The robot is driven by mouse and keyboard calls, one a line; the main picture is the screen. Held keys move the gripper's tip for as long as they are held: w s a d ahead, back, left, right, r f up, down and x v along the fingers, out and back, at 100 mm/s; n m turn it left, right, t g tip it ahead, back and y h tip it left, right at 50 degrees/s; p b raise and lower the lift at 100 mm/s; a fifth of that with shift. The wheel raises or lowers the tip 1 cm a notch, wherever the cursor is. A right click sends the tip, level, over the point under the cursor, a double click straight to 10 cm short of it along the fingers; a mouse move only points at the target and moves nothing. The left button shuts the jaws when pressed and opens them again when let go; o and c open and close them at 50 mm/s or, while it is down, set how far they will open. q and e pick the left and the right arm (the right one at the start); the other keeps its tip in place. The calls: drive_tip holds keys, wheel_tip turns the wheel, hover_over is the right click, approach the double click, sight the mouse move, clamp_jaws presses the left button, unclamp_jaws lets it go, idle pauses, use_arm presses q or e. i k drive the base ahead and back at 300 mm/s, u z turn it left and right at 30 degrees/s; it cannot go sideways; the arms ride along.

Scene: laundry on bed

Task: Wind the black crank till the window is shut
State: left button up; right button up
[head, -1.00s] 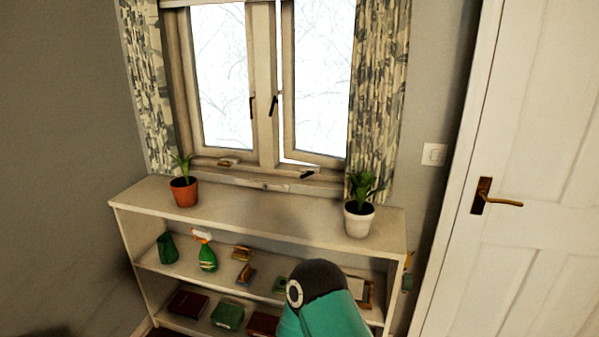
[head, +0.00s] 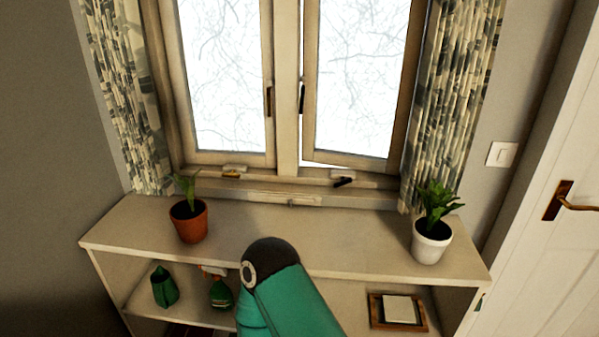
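The black crank (head: 344,182) sits on the lower frame below the right-hand window sash (head: 358,85). That sash stands ajar: its lower edge is tilted against the frame, and a bright gap shows at its lower left. The left-hand sash (head: 228,80) looks shut, with a brass-coloured crank (head: 232,172) below it. A teal arm link of mine with a dark joint rises at the bottom middle, in front of the shelf. Neither of my grippers shows in the head view.
A white shelf unit (head: 310,246) stands below the window. On its top are a plant in a terracotta pot (head: 188,222) at left and one in a white pot (head: 431,240) at right; the top between them looks clear. Patterned curtains (head: 458,100) flank the window. A white door (head: 560,150) is at right.

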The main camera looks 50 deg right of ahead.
sight(343, 182)
drive_tip(key=u, duration=0.15)
drive_tip(key=i, duration=0.9)
drive_tip(key=z, duration=1.6)
drive_tip(key=i, duration=0.6)
drive_tip(key=u, duration=0.05)
drive_tip(key=k, duration=0.55)
drive_tip(key=z, duration=0.15)
drive_tip(key=i, duration=0.5)
drive_tip(key=u, duration=0.25)
drive_tip(key=k, duration=0.25)
drive_tip(key=z, duration=0.15)
